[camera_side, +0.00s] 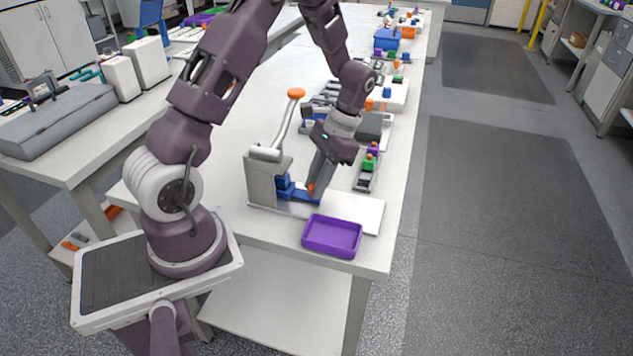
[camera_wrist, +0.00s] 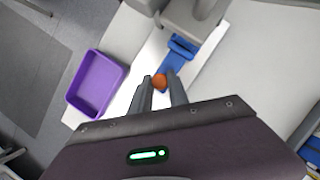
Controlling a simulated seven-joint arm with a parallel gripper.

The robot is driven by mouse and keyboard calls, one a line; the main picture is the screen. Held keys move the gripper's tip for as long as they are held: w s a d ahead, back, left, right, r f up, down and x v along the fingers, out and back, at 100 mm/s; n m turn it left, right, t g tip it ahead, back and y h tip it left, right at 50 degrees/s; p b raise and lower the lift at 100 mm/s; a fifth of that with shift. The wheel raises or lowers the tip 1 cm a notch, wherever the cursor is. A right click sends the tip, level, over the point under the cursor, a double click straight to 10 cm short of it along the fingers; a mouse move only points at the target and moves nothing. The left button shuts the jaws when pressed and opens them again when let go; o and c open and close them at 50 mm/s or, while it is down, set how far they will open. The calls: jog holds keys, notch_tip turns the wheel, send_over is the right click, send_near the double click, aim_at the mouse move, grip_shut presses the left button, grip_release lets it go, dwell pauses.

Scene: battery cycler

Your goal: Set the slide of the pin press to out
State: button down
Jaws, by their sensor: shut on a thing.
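The pin press (camera_side: 262,178) is a grey frame with a lever ending in an orange knob (camera_side: 296,93), standing near the front of the bench. It also shows at the top of the wrist view (camera_wrist: 192,18). Its blue slide (camera_side: 300,194) sits low and extends from the frame toward the right; it also shows in the wrist view (camera_wrist: 180,55). A small orange knob (camera_wrist: 159,81) is at the slide's near end. My gripper (camera_side: 314,190) points down at that end. Its fingers (camera_wrist: 160,82) are shut on the slide's orange knob, one on each side.
A purple tray (camera_side: 332,236) stands at the bench's front edge, beside a white plate (camera_side: 352,211). A narrow rack with coloured blocks (camera_side: 367,170) stands behind the plate. More equipment lies farther back along the bench.

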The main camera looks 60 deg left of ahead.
jog(key=shift+w, duration=0.1)
dwell(0.5)
jog(key=w+d, duration=0.9)
jog(key=shift+w+d, duration=0.25)
jog(key=c, duration=1.3)
grip_release()
jog(key=shift+d, duration=0.1)
jog(key=shift+c, duration=0.2)
jog(key=shift+o, duration=0.4)
jog(key=shift+r, duration=0.1)
